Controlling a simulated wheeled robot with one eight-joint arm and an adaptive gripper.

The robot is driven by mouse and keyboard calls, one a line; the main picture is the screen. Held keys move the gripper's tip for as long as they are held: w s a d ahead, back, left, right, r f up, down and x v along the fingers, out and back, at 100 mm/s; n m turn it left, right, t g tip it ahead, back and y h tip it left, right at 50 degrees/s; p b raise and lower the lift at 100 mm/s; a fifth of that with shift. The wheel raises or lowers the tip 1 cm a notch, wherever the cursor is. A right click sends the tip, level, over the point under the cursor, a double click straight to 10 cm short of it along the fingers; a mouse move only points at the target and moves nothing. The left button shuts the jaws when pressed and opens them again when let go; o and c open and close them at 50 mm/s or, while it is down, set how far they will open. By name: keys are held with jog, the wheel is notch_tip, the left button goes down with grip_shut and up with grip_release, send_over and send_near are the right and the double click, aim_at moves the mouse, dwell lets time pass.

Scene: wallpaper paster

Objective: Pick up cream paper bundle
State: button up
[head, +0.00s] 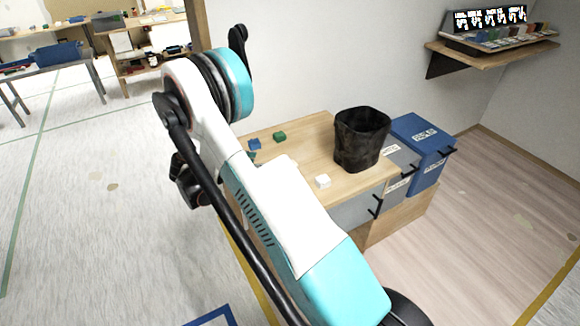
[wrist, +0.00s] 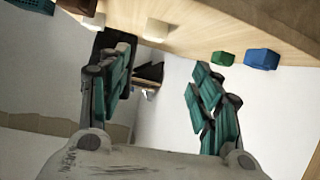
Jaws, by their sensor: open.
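A small cream block (wrist: 157,30), which looks like the paper bundle, lies on the wooden tabletop in the wrist view, near its edge. A small whitish block (head: 322,181) lies on the same top in the head view, left of the dark bin; I cannot tell for certain that they are the same piece. My gripper (wrist: 161,56) is open and empty, its two teal fingers spread apart. The cream block shows beyond the fingertips, between them in the picture and apart from them. In the head view I cannot make out the fingers; my arm hides part of the table.
A green block (head: 280,137) and a blue block (head: 254,144) lie near the table's left end. A black bin (head: 361,140) stands at the right of the tabletop (head: 310,130). Blue drawers (head: 420,150) stand beside it. A wall shelf (head: 490,52) is at upper right.

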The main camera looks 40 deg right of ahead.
jog(key=shift+m, duration=0.4)
jog(key=x, duration=0.3)
jog(key=b+x, duration=0.1)
jog(key=x, duration=0.2)
jog(key=b+x, duration=0.1)
jog(key=x, duration=0.2)
jog(key=shift+s+a+f, duration=0.2)
jog(key=shift+a+f, duration=0.05)
jog(key=shift+f, duration=0.05)
jog(key=shift+h, duration=0.3)
jog(key=shift+s+r+b+x, duration=0.1)
jog(key=shift+b+x, duration=0.4)
jog(key=shift+x, duration=0.5)
jog(key=shift+s+r+b+x, duration=0.15)
jog(key=shift+b+x, duration=0.4)
jog(key=shift+x, duration=0.4)
jog(key=shift+s+r+b+x, duration=0.1)
jog(key=shift+b+x, duration=0.4)
jog(key=shift+x, duration=0.5)
jog(key=c, duration=0.9)
